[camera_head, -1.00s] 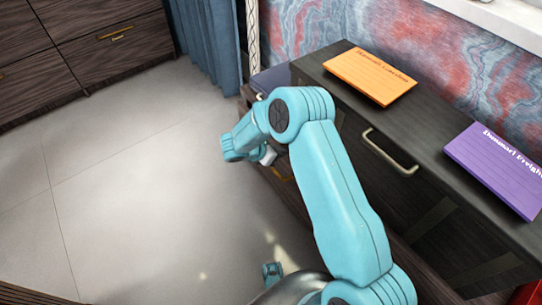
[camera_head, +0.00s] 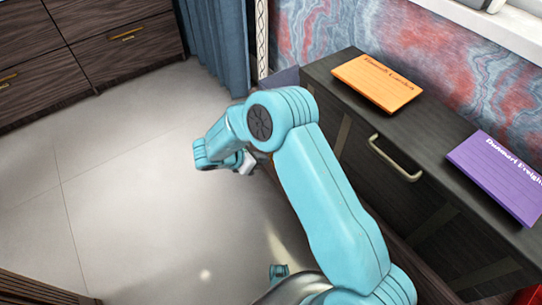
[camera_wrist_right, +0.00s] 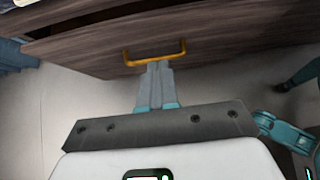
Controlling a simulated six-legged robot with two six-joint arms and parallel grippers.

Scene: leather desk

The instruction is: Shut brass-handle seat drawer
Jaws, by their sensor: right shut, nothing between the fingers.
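In the right wrist view, the dark wood drawer front (camera_wrist_right: 220,38) spans the top of the picture. Its yellow brass handle (camera_wrist_right: 155,53) is a wide bracket near the middle. My right gripper (camera_wrist_right: 154,68) is shut and empty, its fingertips close below the handle's bar in the picture; I cannot tell whether they touch it. The drawer's upper edge and a paler panel behind it show, but how far it stands out is unclear. In the head view my right gripper (camera_head: 246,163) is left of the cabinet, and my arm hides the brass handle.
A dark cabinet (camera_head: 350,140) with a pale handle (camera_head: 395,158) stands at the right, bearing an orange card (camera_head: 377,82) and a purple card (camera_head: 500,175). Dark drawers (camera_head: 110,50) and a blue curtain (camera_head: 214,45) are at the back. Floor (camera_head: 130,190) at the left is clear.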

